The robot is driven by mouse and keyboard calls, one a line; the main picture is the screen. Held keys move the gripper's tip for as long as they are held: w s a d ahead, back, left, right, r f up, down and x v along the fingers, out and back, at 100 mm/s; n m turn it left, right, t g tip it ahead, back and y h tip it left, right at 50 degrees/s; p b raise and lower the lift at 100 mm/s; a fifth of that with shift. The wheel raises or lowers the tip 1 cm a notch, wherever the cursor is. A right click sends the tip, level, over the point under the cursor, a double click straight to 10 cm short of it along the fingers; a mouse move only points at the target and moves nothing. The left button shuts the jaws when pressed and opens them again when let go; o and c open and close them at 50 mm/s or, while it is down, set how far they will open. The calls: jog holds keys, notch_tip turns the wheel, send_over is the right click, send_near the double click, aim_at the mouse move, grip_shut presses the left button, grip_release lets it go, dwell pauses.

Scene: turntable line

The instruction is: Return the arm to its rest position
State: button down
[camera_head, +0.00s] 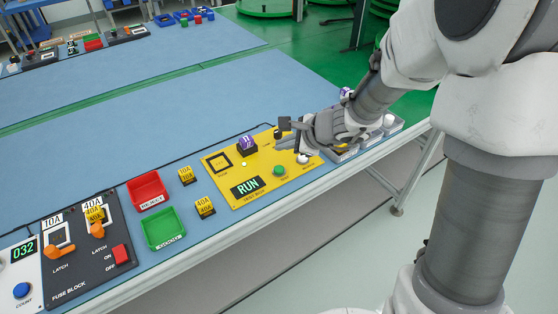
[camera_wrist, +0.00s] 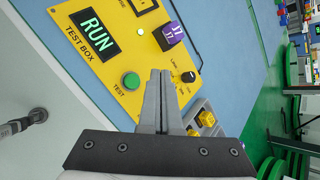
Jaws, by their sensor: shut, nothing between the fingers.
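My gripper (camera_head: 279,145) is over the right part of the yellow test box panel (camera_head: 222,190) in the head view. In the wrist view its two fingers (camera_wrist: 160,72) are together with nothing between them, and they overlap the yellow panel (camera_wrist: 125,80). The forearm runs from the gripper up to the right, over the table's front edge. The panel shows a lit RUN display (camera_head: 247,187), a green button (camera_head: 279,170) and a purple block (camera_head: 247,142). The wrist view also shows a black knob (camera_wrist: 189,77).
A red bin (camera_head: 148,189) and a green bin (camera_head: 163,229) stand left of the panel, near yellow fuses (camera_head: 205,207). The black fuse block (camera_head: 90,262) with orange latches is at lower left. Grey trays (camera_head: 390,124) lie under the forearm.

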jog(key=s+d+r+n+g, duration=0.1)
jog(key=s+r+n, duration=0.9)
jog(key=s+r, duration=0.1)
jog(key=s+d+r+n+h, duration=0.4)
jog(key=s+d+n+h, duration=0.3)
jog(key=s+d, duration=0.55)
notch_tip(320, 180, up, 14)
jog(key=p, duration=1.4)
jog(key=shift+s+a+n, duration=0.15)
jog(key=shift+s+n, duration=0.25)
jog(key=shift+s, duration=0.05)
jog(key=shift+a, duration=0.1)
